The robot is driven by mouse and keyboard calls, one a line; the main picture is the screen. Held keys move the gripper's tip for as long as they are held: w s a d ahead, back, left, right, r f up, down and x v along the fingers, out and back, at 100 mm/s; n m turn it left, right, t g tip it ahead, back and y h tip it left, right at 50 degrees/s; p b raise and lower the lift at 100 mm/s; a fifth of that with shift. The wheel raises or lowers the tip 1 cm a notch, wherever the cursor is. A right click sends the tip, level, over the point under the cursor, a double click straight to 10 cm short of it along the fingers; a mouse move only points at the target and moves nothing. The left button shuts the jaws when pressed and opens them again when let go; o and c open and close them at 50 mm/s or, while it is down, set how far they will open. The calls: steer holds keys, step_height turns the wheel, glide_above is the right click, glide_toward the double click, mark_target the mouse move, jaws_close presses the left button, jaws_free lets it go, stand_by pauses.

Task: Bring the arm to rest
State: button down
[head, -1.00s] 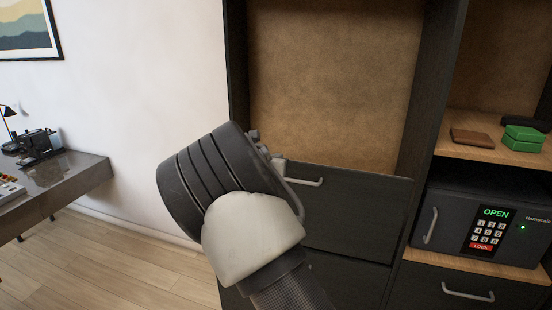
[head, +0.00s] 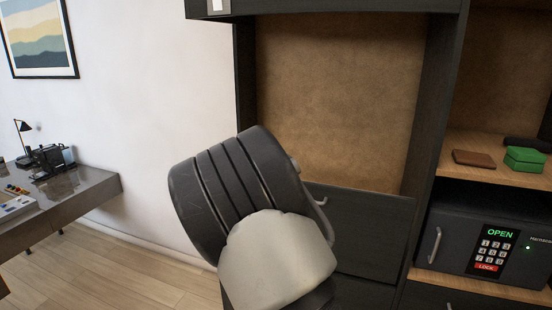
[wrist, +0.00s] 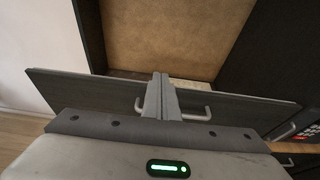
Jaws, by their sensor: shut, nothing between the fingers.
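My gripper (wrist: 160,95) shows in the wrist view with its two grey fingers together and nothing between them. It points toward a dark drawer front (wrist: 80,92) with a light metal handle (wrist: 196,113). The fingers overlap the handle in the picture; I cannot tell whether they touch it. In the head view my arm's dark and white links cover the middle, and the fingertips are hidden behind them. The same drawer front (head: 370,235) and part of its handle (head: 322,201) show just behind my arm.
A safe (head: 465,235) reading OPEN stands on a shelf at the right. A brown wallet-like item (head: 473,158) and a green box (head: 525,160) lie above it. A desk (head: 80,192) with small items stands at the left. Floor between desk and cabinet is clear.

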steer(key=s+d+r+m+g, duration=0.3)
steer(key=s+d+m, duration=0.5)
steer(key=s+d, duration=0.1)
steer(key=s+d+r+m+g, duration=0.3)
steer(key=s+d+m, duration=0.4)
steer(key=s+d, duration=0.2)
steer(key=s+a+f+m+g+y, duration=0.1)
steer(key=s+a+f+m+y, duration=0.1)
steer(key=s+m, duration=0.6)
steer(key=s+a+f+m+g+y, duration=0.1)
steer(key=s+m, duration=0.8)
steer(key=s, duration=1.2)
steer(key=shift+s+a+f+y, duration=0.35)
steer(key=shift+a+f+y, duration=0.45)
steer(key=shift+y, duration=0.2)
